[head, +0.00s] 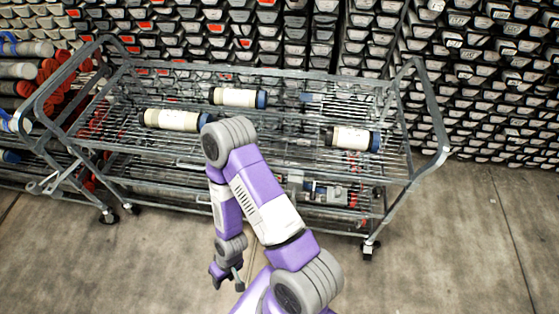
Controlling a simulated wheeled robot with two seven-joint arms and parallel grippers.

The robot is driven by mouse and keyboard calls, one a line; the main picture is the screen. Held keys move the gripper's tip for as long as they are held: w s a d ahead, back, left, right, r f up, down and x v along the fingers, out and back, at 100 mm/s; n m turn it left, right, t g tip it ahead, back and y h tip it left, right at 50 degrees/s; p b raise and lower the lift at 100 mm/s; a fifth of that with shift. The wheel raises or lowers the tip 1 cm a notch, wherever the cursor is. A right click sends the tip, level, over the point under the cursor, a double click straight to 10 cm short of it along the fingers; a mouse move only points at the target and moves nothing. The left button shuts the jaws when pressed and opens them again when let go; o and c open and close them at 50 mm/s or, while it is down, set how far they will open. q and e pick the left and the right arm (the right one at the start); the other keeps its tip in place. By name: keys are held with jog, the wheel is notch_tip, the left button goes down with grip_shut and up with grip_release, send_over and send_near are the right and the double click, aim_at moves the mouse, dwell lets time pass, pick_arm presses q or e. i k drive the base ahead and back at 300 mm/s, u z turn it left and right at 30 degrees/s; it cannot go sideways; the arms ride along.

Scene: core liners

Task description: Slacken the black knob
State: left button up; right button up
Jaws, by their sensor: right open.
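I cannot pick out a black knob for certain in the head view. Three cream tubes with dark bands and blue ends lie on the top shelf of a grey wire cart (430,120): a left tube (172,119), a rear middle tube (234,97) and a right tube (350,138). My right gripper (227,281) is open and empty, low in front of the cart and apart from it, above the floor. My right arm hides part of the cart's middle. My left gripper is not in view.
Racks of stacked core liners (480,80) fill the back. Red and grey tubes (30,70) lie on a rack at the far left. The concrete floor (460,250) is clear at the right front.

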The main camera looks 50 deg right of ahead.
aim_at(376, 191)
jog(key=k, duration=0.1)
jog(key=z, duration=1.65)
jog(key=i, duration=0.5)
jog(key=z, duration=2.25)
jog(key=k, duration=1)
jog(key=u, duration=1.1)
jog(key=i, duration=0.65)
jog(key=z, duration=0.05)
